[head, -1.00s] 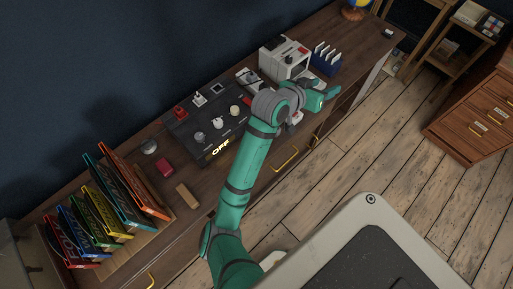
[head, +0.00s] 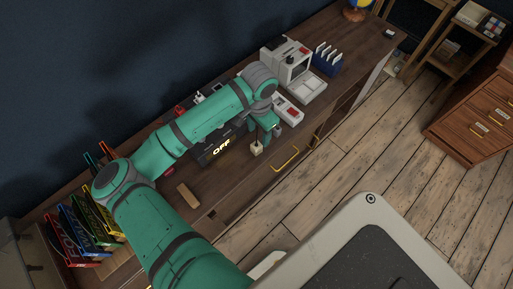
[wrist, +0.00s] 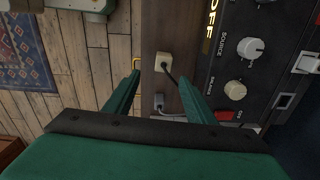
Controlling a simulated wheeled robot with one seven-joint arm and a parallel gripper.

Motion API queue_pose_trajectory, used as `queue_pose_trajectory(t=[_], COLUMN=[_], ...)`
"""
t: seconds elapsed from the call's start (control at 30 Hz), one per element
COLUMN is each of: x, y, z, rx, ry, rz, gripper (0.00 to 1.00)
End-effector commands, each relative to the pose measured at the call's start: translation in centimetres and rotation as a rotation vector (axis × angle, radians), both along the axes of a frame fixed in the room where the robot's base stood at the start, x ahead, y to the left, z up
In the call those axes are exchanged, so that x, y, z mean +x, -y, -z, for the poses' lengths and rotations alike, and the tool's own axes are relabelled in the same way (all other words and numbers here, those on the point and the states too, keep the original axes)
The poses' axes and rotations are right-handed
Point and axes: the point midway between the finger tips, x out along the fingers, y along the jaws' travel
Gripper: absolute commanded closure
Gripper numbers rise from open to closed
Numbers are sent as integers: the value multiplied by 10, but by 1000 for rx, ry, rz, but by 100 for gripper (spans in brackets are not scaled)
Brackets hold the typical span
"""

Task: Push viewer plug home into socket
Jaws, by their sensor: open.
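A cream block with a dark cord (wrist: 163,62), which looks like the viewer plug, sits on the wooden top beside the black control panel. It also shows in the head view (head: 257,149), just below my gripper (head: 266,136). In the wrist view my gripper (wrist: 159,77) is open, its fingers apart on either side of the line to the block, with nothing held. A small grey block (wrist: 160,102) with a pale cable lies between the fingers, nearer the palm. I cannot tell which part is the socket, or how far the plug is in.
The black panel (wrist: 242,70) has knobs, a red switch and a lit "OFF" sign (head: 221,149). A white viewer machine (head: 289,66) and a blue rack (head: 326,60) stand farther right. Colourful upright folders (head: 85,225) stand at left. A yellow drawer handle (head: 285,160) juts from the front.

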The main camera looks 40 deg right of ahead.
Motion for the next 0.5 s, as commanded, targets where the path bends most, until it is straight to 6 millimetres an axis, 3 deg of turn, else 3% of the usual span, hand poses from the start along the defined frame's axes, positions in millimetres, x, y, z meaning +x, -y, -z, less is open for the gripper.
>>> queue_pose_trajectory(t=[0.3,0.5], x=[1,2], y=[-2,-2], z=[43,55], rx=[8,6], ry=[0,1], rz=[-1,0], gripper=[50,50])
